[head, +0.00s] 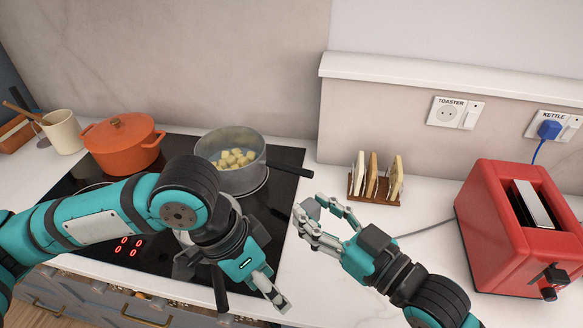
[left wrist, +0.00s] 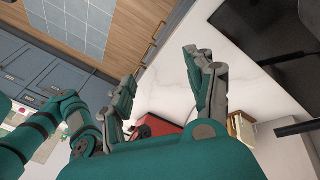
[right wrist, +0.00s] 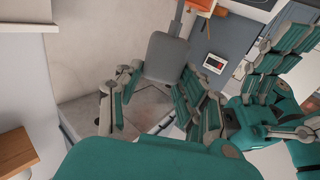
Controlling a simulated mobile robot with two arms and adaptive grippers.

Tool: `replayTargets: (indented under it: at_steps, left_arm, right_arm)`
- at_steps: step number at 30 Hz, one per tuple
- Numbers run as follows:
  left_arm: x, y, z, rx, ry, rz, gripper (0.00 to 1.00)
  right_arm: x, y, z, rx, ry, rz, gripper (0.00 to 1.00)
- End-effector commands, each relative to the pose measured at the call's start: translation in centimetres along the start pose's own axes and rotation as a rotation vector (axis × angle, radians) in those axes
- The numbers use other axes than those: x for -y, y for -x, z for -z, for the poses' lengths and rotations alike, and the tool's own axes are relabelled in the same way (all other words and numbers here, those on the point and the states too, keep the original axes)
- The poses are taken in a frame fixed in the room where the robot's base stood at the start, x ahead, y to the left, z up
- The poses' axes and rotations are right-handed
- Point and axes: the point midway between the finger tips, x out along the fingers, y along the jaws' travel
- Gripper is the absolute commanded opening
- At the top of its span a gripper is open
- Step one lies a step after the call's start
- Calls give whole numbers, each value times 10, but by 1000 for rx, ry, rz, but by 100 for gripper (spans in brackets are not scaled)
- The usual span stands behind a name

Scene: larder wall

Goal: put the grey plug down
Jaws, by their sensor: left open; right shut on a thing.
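My right gripper (head: 318,222) is shut on the grey plug (head: 311,208), held above the white counter (head: 330,290), right of the hob. The fingers cover much of the plug. A grey shape (right wrist: 166,56), apparently the plug, shows between the fingers in the right wrist view. A grey cable (head: 425,230) runs from behind this gripper to the red toaster (head: 510,235). My left gripper (head: 246,288) is open and empty over the hob's front right edge; its parted fingers also show in the left wrist view (left wrist: 160,70).
A saucepan (head: 255,180) of pale cubes and an orange pot (head: 120,160) stand on the black hob (head: 190,145). A toast rack (head: 374,200) stands near the wall. The TOASTER socket (head: 448,113) is empty; a blue plug (head: 549,130) fills the KETTLE one. The counter front is clear.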

Motion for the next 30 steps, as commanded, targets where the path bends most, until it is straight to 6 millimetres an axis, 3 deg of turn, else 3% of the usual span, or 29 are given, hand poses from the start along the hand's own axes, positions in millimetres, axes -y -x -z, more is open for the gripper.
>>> replayTargets:
  at_steps: [1,6,10,14,20,30]
  left_arm:
    - [-1,22,26,-35,-24,51,56]
    - [-1,86,82,-105,-32,199,56]
    - [-4,123,106,-135,-19,269,56]
    - [-7,142,117,-147,-6,302,56]
    - [-2,134,121,-146,1,311,56]
    - [17,74,130,-146,3,310,56]
  right_arm:
    - [0,0,0,-1,0,0,0]
    - [0,0,0,-1,0,0,0]
    - [0,0,0,-1,0,0,0]
    - [0,0,0,-1,0,0,0]
    - [0,0,0,-1,0,0,0]
    - [0,0,0,-1,0,0,0]
